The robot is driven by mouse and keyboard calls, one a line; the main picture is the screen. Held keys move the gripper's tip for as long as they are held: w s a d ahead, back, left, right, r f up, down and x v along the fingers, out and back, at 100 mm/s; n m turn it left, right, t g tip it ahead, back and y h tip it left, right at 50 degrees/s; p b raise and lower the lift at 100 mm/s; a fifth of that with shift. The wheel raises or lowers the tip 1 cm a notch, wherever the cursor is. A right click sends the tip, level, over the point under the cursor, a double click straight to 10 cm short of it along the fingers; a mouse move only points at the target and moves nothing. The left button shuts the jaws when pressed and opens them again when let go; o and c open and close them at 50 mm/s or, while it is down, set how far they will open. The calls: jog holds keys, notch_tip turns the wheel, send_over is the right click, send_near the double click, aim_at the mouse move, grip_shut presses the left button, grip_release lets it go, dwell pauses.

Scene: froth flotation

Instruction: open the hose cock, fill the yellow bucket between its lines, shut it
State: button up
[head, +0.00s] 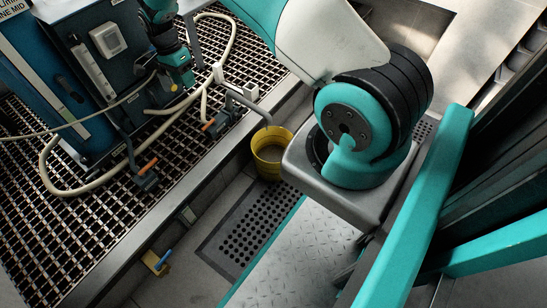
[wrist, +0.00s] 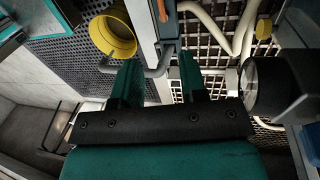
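The yellow bucket (head: 270,153) stands on the floor below the grating edge, and it also shows in the wrist view (wrist: 113,35). The bent grey spout pipe (head: 247,104) ends over its mouth; its level and lines are not readable. An orange handle (head: 208,125) sits at a dark valve body beside this pipe; an orange part also shows in the wrist view (wrist: 163,10). Whether the cock is open or shut I cannot tell, and no water stream is visible. My gripper (wrist: 159,62) is open and empty, its fingers apart; it is above the grating, left of the bucket (head: 180,82).
A second orange handle (head: 148,167) sits on a valve at the left. A cream hose (head: 103,180) loops over the grating (head: 60,235). A dark blue cabinet (head: 90,75) stands at upper left. A small yellow item with a blue handle (head: 157,262) lies below the grating edge.

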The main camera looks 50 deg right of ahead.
jog(key=shift+f, duration=0.1)
jog(key=t+b, duration=0.4)
jog(key=b, duration=0.1)
send_near(205, 126)
jog(key=f+b, duration=0.5)
jog(key=w+f+b, duration=0.1)
jog(key=f+b, duration=0.2)
jog(key=shift+w+f, duration=0.15)
grip_shut()
